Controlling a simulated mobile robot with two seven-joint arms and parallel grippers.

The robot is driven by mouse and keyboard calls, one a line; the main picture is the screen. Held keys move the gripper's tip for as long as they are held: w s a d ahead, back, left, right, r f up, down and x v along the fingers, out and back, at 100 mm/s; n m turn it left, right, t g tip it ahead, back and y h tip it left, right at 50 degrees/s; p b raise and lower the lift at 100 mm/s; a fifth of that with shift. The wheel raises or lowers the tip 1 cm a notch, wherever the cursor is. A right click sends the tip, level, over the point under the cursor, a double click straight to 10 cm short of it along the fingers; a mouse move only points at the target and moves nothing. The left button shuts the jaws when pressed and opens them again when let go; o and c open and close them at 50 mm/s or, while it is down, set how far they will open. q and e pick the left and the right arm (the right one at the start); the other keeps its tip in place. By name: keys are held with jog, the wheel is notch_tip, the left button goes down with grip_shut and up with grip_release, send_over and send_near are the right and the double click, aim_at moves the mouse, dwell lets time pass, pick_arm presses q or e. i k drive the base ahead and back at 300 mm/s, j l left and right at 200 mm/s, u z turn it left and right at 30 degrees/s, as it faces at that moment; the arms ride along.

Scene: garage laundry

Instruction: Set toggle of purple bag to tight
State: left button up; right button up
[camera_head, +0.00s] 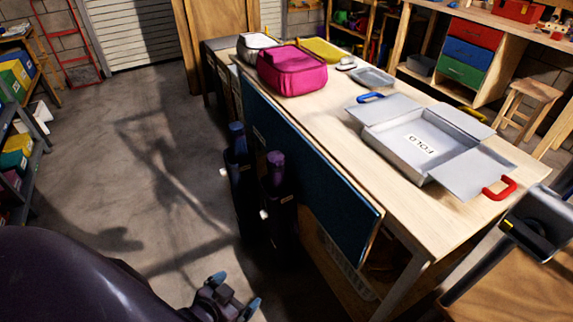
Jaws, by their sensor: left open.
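A dark bag with a purple top (277,172) hangs or stands upright beside the long side of the workbench. A small white piece, perhaps its toggle (264,214), sticks out at its left side; its setting is too small to tell. A similar dark bag with a blue top (237,140) is just behind it, with its own small white piece. My left gripper (236,293) is open and empty at the bottom of the view, below and left of the purple bag and apart from it. My right gripper is not in view.
The workbench (395,210) bears a magenta case (292,70) and an open grey folding box (400,133). A blue panel (310,170) covers its side near the bags. Shelves (28,140) stand at left; the floor (150,150) between is clear.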

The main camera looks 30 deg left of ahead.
aim_at(263, 214)
jog(key=u, duration=1)
